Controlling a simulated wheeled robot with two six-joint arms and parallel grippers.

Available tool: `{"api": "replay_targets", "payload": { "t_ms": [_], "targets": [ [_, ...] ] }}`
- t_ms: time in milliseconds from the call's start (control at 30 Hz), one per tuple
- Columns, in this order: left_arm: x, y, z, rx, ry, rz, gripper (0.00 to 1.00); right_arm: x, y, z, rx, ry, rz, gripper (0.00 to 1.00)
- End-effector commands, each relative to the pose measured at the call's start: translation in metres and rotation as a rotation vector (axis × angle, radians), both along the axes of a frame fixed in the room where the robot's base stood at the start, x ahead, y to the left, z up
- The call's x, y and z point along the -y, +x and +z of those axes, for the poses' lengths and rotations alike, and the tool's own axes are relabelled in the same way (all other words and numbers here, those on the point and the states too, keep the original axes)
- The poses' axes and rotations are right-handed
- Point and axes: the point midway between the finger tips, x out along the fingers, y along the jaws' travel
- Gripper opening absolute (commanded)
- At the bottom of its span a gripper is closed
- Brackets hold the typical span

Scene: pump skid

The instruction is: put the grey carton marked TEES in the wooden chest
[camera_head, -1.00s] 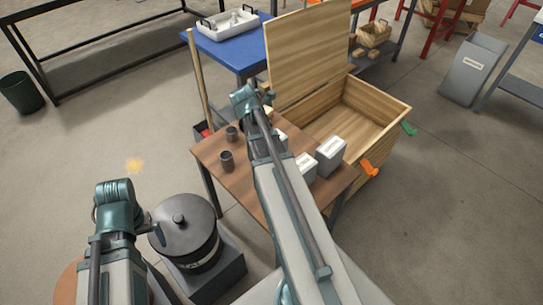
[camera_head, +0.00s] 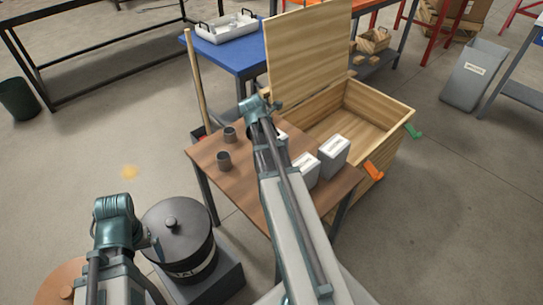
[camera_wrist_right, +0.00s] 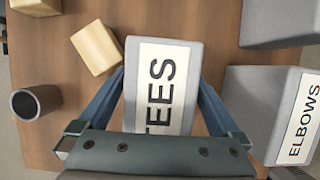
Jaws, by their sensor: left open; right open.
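The grey carton marked TEES (camera_wrist_right: 163,85) stands on the brown table (camera_wrist_right: 185,20) in the right wrist view, its white label facing the camera. My right gripper (camera_wrist_right: 161,88) is open, with one finger on each side of this carton; I cannot tell if they touch it. In the head view my right arm hides most of the carton and the gripper. The wooden chest (camera_head: 384,100) stands behind the table with its lid (camera_head: 310,45) raised and its visible inside empty. My left gripper (camera_head: 147,240) is open and empty near the black lidded pot.
A carton marked ELBOWS (camera_wrist_right: 265,110) and another grey carton (camera_wrist_right: 283,20) stand right of TEES. A pale wooden block (camera_wrist_right: 96,47) and a dark cup (camera_wrist_right: 36,102) are on its left. Orange (camera_head: 374,170) and green (camera_head: 413,131) handles stick out from the chest. The black pot (camera_head: 178,235) stands front left.

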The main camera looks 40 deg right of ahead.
Motion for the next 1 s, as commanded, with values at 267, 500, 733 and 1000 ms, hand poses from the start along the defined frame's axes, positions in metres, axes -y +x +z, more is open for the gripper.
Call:
{"api": "replay_targets", "payload": {
  "t_ms": [267, 500, 733, 1000],
  "targets": [
    [0.0000, 0.0000, -0.0001, 0.000, 0.000, 0.000, 1.00, 0.0004, 0.0000, -0.0001, 0.001, 0.000, 0.000, 1.00],
    [0.0000, 0.0000, -0.0021, 0.000, 0.000, 0.000, 1.00, 0.0002, 0.0001, -0.0022, 0.001, 0.000, 0.001, 1.00],
    [0.0000, 0.0000, -0.0052, 0.000, 0.000, 0.000, 1.00, 0.0001, 0.0001, -0.0053, 0.001, 0.000, 0.001, 1.00],
    [0.0000, 0.0000, -0.0051, 0.000, 0.000, 0.000, 1.00, 0.0002, 0.0001, -0.0051, 0.001, 0.000, 0.001, 1.00]
  ]
}}
